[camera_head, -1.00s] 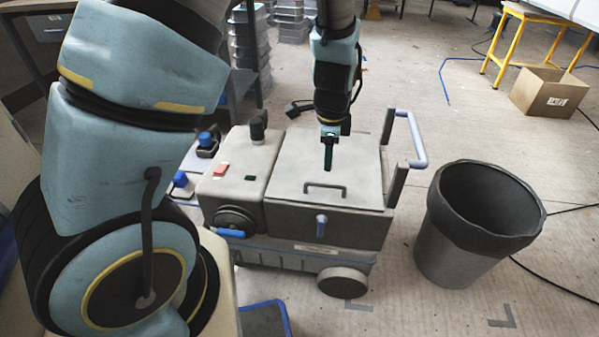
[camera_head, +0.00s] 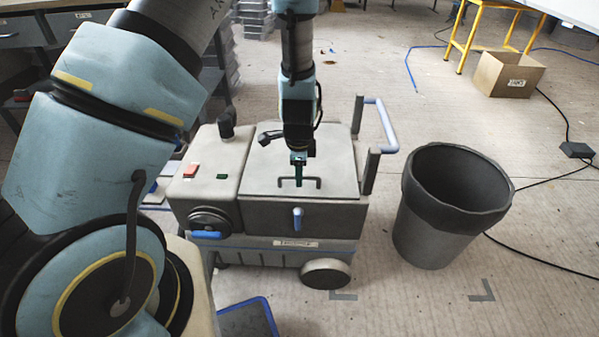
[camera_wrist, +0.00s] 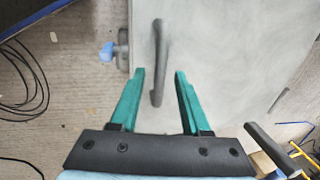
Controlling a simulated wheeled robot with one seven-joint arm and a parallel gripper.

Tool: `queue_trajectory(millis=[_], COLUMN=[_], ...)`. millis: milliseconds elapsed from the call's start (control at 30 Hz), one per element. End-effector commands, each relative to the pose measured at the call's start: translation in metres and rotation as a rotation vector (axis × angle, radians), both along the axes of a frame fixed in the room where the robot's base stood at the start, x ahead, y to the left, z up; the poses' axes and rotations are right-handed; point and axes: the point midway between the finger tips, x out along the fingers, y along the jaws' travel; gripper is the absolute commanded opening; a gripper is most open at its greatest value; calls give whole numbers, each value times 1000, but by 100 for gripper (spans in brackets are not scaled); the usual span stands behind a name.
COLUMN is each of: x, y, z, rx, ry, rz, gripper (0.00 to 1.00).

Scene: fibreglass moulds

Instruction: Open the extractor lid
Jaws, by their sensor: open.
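The extractor (camera_head: 290,220) is a grey box on wheels. Its lid (camera_head: 325,155) is a flat, light grey panel lying closed on the right part of the top, with a dark bar handle (camera_head: 299,182) near its front edge. A blue latch lever (camera_head: 297,217) sits on the front below the handle. My gripper (camera_head: 299,178) is at the handle in the head view. In the wrist view its green fingers (camera_wrist: 158,75) are open, with the handle (camera_wrist: 158,60) between them, nearer the left finger. I cannot tell whether a finger touches it.
A dark bin (camera_head: 445,205) stands to the right of the extractor. A blue push handle (camera_head: 383,125) rises at the extractor's right side. A black knob (camera_head: 226,124) stands on its left part. A cardboard box (camera_head: 507,74) is farther back on the floor.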

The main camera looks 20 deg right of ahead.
Motion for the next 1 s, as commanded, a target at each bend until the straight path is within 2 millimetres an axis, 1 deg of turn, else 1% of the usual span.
queue_trajectory(millis=[167,567,1000], x=[0,0,0], y=[0,0,0], z=[0,0,1], rx=[0,0,0], ry=[0,0,0], rz=[0,0,1], gripper=[46,1,0])
